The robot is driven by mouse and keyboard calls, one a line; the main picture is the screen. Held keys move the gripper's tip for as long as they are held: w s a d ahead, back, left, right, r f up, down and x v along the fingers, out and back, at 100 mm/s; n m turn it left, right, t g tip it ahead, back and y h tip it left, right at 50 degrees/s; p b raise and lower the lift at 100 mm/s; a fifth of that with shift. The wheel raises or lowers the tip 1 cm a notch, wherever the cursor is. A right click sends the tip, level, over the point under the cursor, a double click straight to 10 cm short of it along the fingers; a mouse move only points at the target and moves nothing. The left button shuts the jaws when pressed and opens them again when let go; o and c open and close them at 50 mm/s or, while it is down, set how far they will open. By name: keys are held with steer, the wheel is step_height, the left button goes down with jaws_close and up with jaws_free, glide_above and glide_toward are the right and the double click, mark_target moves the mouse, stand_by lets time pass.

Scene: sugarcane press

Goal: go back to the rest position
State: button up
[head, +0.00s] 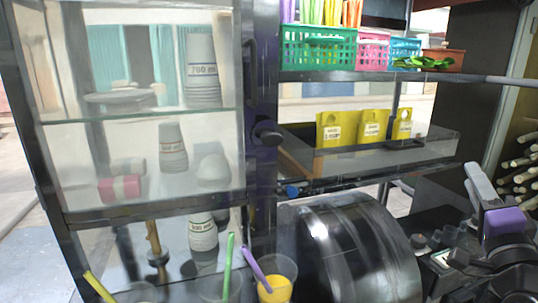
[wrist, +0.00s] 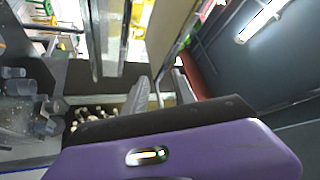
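My gripper (head: 474,170) is at the right of the head view, in front of the dark upright post, with its grey fingers pointing up. In the wrist view my gripper (wrist: 160,77) shows beyond the purple wrist body. Its two grey fingers are apart and nothing shows between them. It touches nothing that I can see.
A glass cabinet (head: 140,115) with stacked cups stands at the left. Cups with straws, one holding yellow juice (head: 274,289), are below. A metal drum (head: 340,245) is at lower middle. Shelves hold baskets (head: 318,50) and yellow packets (head: 372,125). Cane (head: 520,165) lies far right.

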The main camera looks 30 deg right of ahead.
steer(key=s+a+f+n+t+y, duration=0.15)
steer(key=a+f+n+y, duration=0.35)
steer(key=a+f+n, duration=1.1)
steer(key=s+a+f+n+g+y, duration=0.1)
steer(key=s+a+f+n+y, duration=0.1)
steer(key=a, duration=0.5)
steer(key=s+a+f+n+y, duration=0.2)
steer(key=s+a+f+y, duration=0.3)
steer(key=s+a+f, duration=0.2)
steer(key=s+a+f+n+g+y, duration=0.1)
steer(key=s+a+f+n+y, duration=0.1)
steer(key=s+a, duration=0.4)
step_height(320, 180, down, 3)
steer(key=shift+a+r+g+y, duration=0.1)
steer(key=shift+a+g+y, duration=0.25)
steer(key=shift+a+y, duration=0.65)
steer(key=shift+a+h, duration=0.25)
steer(key=shift+h, duration=0.05)
